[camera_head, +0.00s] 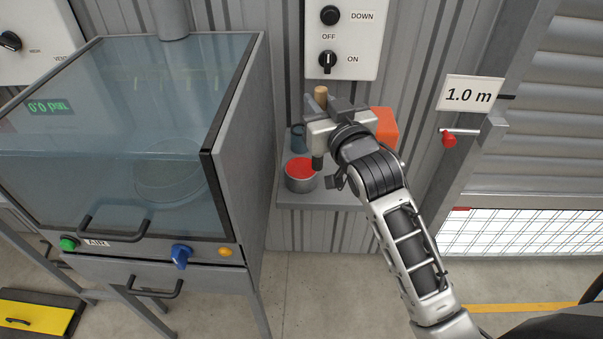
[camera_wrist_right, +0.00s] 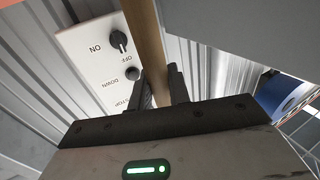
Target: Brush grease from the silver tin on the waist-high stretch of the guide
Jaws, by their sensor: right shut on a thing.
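My right gripper (camera_head: 324,107) is shut on the wooden handle of a brush (camera_head: 321,94), whose handle also shows between the fingers in the right wrist view (camera_wrist_right: 147,45). The brush stands roughly upright, its dark lower end at the right edge of the silver tin (camera_head: 300,184). The tin is open and shows red grease inside. I cannot tell whether the bristles touch the grease. The guide (camera_head: 483,155) is the grey upright beside the shutter at right, with a white "1.0 m" sign next to it. My left gripper is not in view.
The tin stands on a grey wall shelf (camera_head: 293,200) with a blue-grey cup (camera_head: 298,139) and an orange box (camera_head: 386,128). A glass-fronted cabinet (camera_head: 236,150) stands close at left. A switch panel (camera_head: 343,40) hangs above. A red-ended rod (camera_head: 449,139) juts out by the guide.

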